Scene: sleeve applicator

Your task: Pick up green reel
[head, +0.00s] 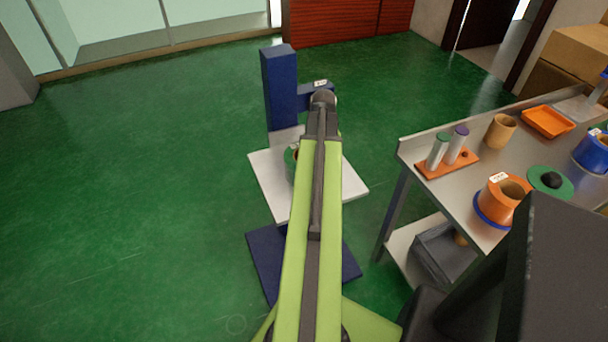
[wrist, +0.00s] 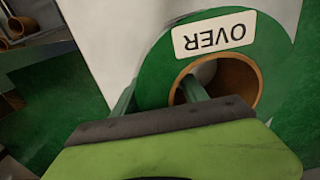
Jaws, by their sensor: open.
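The green reel (wrist: 160,62) lies on a white plate, with a white label reading "OVER", upside down in the wrist view, and a brown core (wrist: 240,75). In the head view a sliver of the reel (head: 290,158) shows left of my arm; the rest is hidden. My gripper (wrist: 160,88) is open over the reel's near side. One finger is at the core opening, the other by the reel's left outer edge. I cannot tell how deep the fingers reach or whether they touch it. In the head view my arm hides the gripper.
The white plate (head: 268,170) belongs to a stand with a blue column (head: 280,90). A metal table (head: 455,195) at right holds an orange reel (head: 492,206), grey cylinders on an orange base (head: 445,166), and a green disc (head: 541,184). The green floor at left is clear.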

